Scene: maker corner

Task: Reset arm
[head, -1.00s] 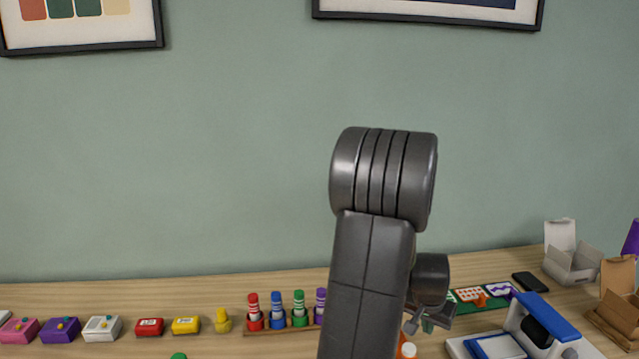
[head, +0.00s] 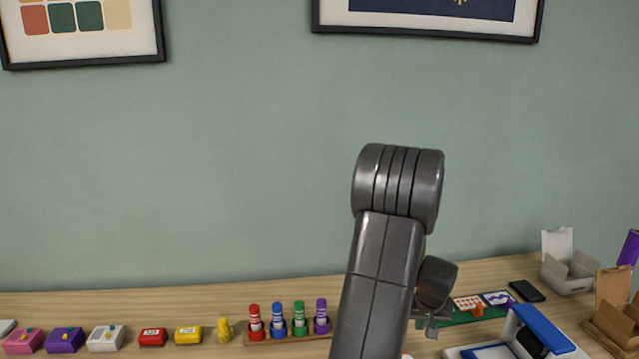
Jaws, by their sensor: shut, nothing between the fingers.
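My arm rises in front of the table in the head view and bends over at its top joint. My gripper (head: 432,325) hangs low at the right side of the arm, small and partly hidden behind it. It is shut with nothing in it. It shows in front of the left end of a green mat (head: 460,316) with small cards on it.
A rack (head: 285,340) holds red, blue, green and purple markers left of my arm. A blue-and-white device (head: 540,330), a phone (head: 527,291) and open boxes (head: 568,272) stand right.

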